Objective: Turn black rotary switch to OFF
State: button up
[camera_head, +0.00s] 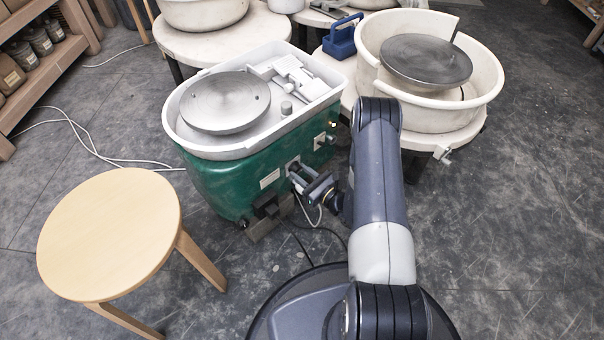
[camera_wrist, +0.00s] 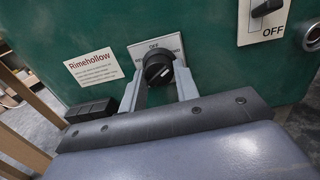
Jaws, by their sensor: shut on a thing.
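The black rotary switch (camera_wrist: 158,68) is a round ribbed knob in the middle of the wrist view, on the front of the green wheel housing (camera_head: 215,185). A white plate (camera_wrist: 140,52) behind it reads OFF above the knob; its other words are partly hidden. A pale mark shows on the knob's face, but I cannot tell surely which position it points to. My gripper (camera_wrist: 160,82) has one finger on each side of the knob and is shut on it. In the head view my gripper (camera_head: 297,180) is at the housing front and covers the knob.
A lever switch on another OFF plate (camera_wrist: 264,20) sits to the right, beside a metal fitting (camera_wrist: 312,38). A black block (camera_wrist: 92,110) and a Rimehollow label (camera_wrist: 92,67) are at left. A wooden stool (camera_head: 110,232) stands left; a second wheel (camera_head: 428,65) stands right.

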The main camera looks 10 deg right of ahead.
jog(key=n+b, duration=0.3)
jog(key=n, duration=0.3)
jog(key=shift+f+n+b, duration=0.1)
jog(key=shift+n+b, duration=0.2)
jog(key=shift+b, duration=0.05)
jog(key=n+b, duration=0.2)
jog(key=n, duration=0.2)
jog(key=shift+n, duration=0.3)
dwell(0.4)
jog(key=o, duration=1)
jog(key=shift+r, duration=0.2)
jog(key=shift+c, duration=0.2)
jog(key=shift+d, duration=0.1)
jog(key=p+v, duration=0.3)
jog(key=v, duration=0.7)
jog(key=shift+s+r, duration=0.15)
jog(key=shift+s, duration=0.2)
jog(key=shift+d, duration=0.1)
